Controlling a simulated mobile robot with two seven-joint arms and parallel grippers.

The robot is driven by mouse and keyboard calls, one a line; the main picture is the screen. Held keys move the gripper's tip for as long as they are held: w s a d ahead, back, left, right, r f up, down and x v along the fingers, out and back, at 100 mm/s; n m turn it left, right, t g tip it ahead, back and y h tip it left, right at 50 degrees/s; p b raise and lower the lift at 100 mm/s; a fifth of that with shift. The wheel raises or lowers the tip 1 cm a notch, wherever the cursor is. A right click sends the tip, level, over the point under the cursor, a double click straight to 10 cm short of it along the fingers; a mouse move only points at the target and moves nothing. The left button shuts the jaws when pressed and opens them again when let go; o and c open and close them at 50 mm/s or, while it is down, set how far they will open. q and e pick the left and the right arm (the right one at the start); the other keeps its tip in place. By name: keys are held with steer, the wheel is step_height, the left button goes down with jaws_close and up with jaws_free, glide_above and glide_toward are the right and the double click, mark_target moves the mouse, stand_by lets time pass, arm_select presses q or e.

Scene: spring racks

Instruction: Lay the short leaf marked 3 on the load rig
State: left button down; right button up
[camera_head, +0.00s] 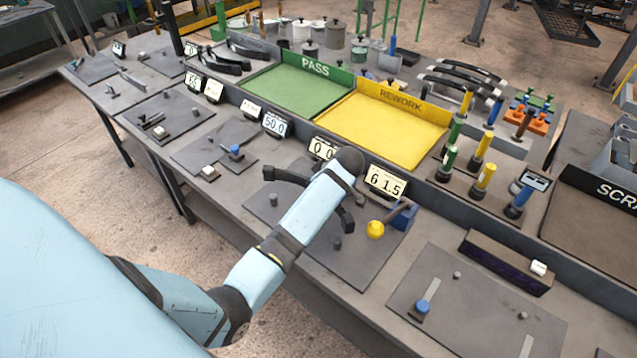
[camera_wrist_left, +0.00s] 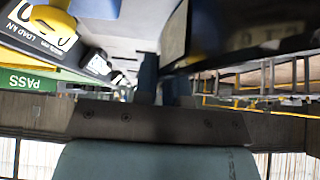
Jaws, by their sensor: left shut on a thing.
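My left arm reaches across the bench in the head view, and its forearm and wrist hide the left gripper there. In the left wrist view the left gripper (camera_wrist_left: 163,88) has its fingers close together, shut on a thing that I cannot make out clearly. A dark curved leaf (camera_head: 289,176) passes behind my forearm above a dark plate; its far end shows right of the arm. I cannot read a mark on it. The load rig (camera_head: 370,262) is this plate with short posts, a yellow knob (camera_head: 375,229) on a lever and a blue block. My right gripper is out of view.
Number displays (camera_head: 385,181) stand along the bench's back ledge. Behind them are the green PASS tray (camera_head: 300,92) and the yellow REWORK tray (camera_head: 395,130). More dark curved leaves (camera_head: 218,62) lie at the back left. Another plate (camera_head: 470,310) stands at right.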

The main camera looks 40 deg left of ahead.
arm_select(q)
steer(key=shift+f+b, duration=2.2)
steer(key=shift+b, duration=0.15)
steer(key=shift+f+b, duration=0.5)
steer(key=shift+f, duration=1.45)
steer(key=shift+p, duration=0.45)
steer(key=shift+s, duration=0.25)
steer(key=shift+f, duration=0.25)
